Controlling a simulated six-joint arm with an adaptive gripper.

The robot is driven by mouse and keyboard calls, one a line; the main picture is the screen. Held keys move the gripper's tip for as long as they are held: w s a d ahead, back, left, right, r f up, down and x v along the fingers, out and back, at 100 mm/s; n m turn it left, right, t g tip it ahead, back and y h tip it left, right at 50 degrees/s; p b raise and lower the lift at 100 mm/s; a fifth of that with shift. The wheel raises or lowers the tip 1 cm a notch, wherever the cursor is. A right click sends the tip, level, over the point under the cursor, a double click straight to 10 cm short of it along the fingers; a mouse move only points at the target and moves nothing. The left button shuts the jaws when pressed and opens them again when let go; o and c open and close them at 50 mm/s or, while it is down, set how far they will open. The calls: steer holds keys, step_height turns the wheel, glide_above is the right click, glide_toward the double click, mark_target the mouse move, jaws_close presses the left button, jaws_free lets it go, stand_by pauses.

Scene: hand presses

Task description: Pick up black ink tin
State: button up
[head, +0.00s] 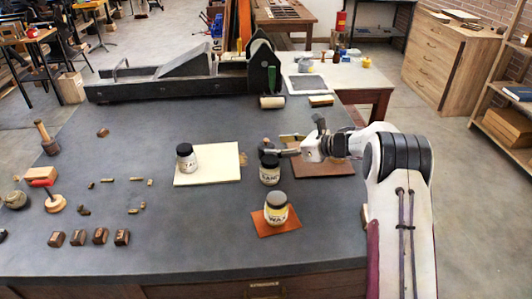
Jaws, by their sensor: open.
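My gripper (277,150) reaches in from the right, its fingers pointing left, low over the middle of the table. It is open, with nothing seen between its fingers. A dark-lidded jar (270,172) with a pale label, perhaps reading "SAND", stands just below the fingertips in the picture; I cannot tell whether they touch. A jar labelled WAX (277,211) stands on an orange-brown square nearer the front. Another dark-lidded jar (186,159) stands on a white sheet (215,170) to the left. I cannot make out which thing is the black ink tin.
A brown board (325,168) lies under my wrist, with small pieces (290,137) beside the gripper. A long press (180,80) fills the back. The front middle-left table is clear.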

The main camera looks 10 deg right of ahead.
mark_target(270, 146)
steer(key=shift+x, duration=2.05)
steer(key=shift+s+a, duration=0.1)
steer(key=shift+s, duration=0.05)
steer(key=c, duration=1.4)
